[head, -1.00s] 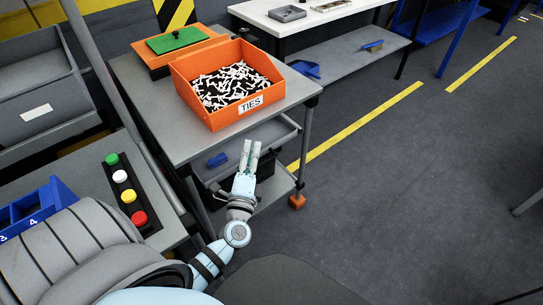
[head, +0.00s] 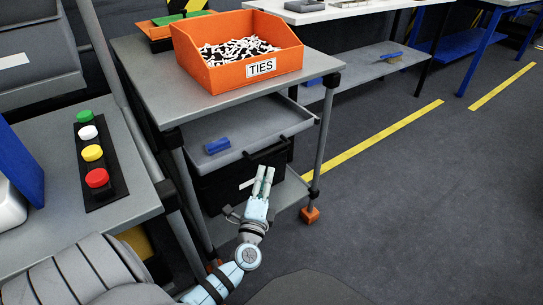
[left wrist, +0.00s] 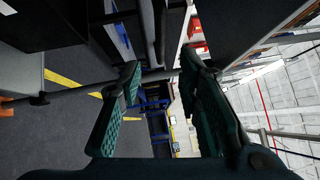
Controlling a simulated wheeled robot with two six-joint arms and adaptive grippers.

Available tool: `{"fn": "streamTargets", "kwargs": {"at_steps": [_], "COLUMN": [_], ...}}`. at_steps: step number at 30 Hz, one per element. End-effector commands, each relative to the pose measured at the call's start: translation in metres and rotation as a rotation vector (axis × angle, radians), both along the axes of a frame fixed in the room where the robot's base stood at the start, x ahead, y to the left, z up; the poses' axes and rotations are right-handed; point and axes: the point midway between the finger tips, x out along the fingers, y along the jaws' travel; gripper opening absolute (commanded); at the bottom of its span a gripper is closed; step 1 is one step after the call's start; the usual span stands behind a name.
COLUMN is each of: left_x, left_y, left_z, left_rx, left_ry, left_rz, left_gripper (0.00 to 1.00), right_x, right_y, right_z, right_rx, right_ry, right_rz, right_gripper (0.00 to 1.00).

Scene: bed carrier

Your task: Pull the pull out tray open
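The grey pull out tray (head: 281,125) sits under the top of the grey cart, with a blue block (head: 217,146) lying in it. Its front lip carries a black handle (head: 267,149). My left gripper (head: 264,168) points up at the tray front, its fingertips just below the handle in the head view. Its fingers are apart with nothing held between them. They also show spread in the left wrist view (left wrist: 160,72), where I cannot clearly tell the handle from the other bars. My right gripper is not in view.
An orange bin of ties (head: 245,80) stands on the cart top (head: 150,75). A black box (head: 222,187) sits below the tray. A panel with coloured buttons (head: 97,160) is at the left. Cart legs (head: 325,130) flank the tray. Floor at the right is clear.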

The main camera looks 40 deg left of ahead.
Motion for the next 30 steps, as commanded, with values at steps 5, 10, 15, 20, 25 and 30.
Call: {"fn": "streamTargets", "kwargs": {"at_steps": [5,10,15,20,25,30], "left_x": [0.046,0.079,0.096,0.1,0.1,0.099], "left_y": [0.024,0.042,0.051,0.053,0.052,0.052], "left_z": [0.008,0.012,0.014,0.016,0.016,0.016], "left_rx": [0.003,0.001,0.0,0.0,0.0,0.0], "left_ry": [-0.002,-0.002,0.0,0.002,0.002,0.002], "left_rz": [0.001,0.001,0.0,-0.001,-0.001,-0.001], "left_gripper": [0.31,0.31,0.31,0.31,0.27,0.0], "right_x": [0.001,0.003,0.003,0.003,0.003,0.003], "right_y": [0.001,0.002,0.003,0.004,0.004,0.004], "right_z": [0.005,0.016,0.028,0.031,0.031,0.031], "right_rx": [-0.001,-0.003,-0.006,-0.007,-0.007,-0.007], "right_ry": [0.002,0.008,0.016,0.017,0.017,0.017], "right_rz": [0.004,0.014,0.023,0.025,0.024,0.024], "right_gripper": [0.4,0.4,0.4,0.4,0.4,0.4]}}
